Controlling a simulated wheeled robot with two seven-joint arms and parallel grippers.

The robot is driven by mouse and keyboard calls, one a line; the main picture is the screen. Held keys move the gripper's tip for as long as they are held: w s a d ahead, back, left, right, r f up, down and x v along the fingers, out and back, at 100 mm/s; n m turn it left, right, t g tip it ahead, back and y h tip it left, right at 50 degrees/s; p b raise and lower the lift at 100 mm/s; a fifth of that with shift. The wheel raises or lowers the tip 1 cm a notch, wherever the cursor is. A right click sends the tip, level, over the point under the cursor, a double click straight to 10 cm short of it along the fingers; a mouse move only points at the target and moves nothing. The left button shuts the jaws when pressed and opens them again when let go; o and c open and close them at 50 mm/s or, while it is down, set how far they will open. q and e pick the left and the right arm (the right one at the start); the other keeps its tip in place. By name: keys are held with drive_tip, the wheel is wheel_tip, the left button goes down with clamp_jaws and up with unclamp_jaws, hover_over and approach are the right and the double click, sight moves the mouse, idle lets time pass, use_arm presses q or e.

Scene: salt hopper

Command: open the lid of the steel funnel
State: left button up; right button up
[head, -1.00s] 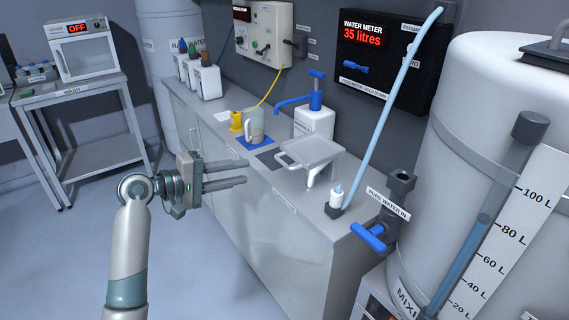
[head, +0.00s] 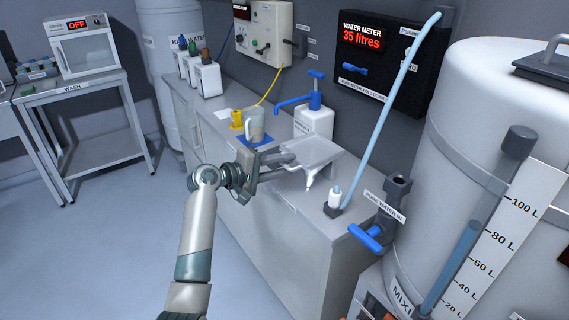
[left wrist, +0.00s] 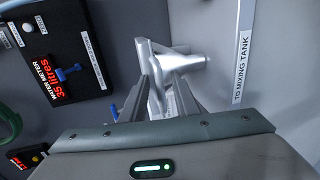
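The steel funnel (head: 309,182) stands at the front edge of the bench, its pale spout pointing down. Its square top with the lid (head: 316,151) looks level in the head view; I see no raised lid. The lid's bar handle sticks out on the left side. My left gripper (head: 287,164) is at this handle and hides part of it. In the left wrist view the fingers (left wrist: 160,97) stand apart, with a shiny steel bar (left wrist: 155,88) between them. I cannot tell whether they touch it. My right gripper is not in view.
A light blue hose (head: 392,105) and a blue-handled valve (head: 367,238) are to the right, before the large tank (head: 470,110). The floor at left is free.

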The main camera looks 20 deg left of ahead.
use_arm(q)
drive_tip(key=shift+d, duration=0.1)
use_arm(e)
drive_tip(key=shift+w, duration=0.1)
use_arm(q)
clamp_jaws()
drive_tip(key=shift+f, duration=0.1)
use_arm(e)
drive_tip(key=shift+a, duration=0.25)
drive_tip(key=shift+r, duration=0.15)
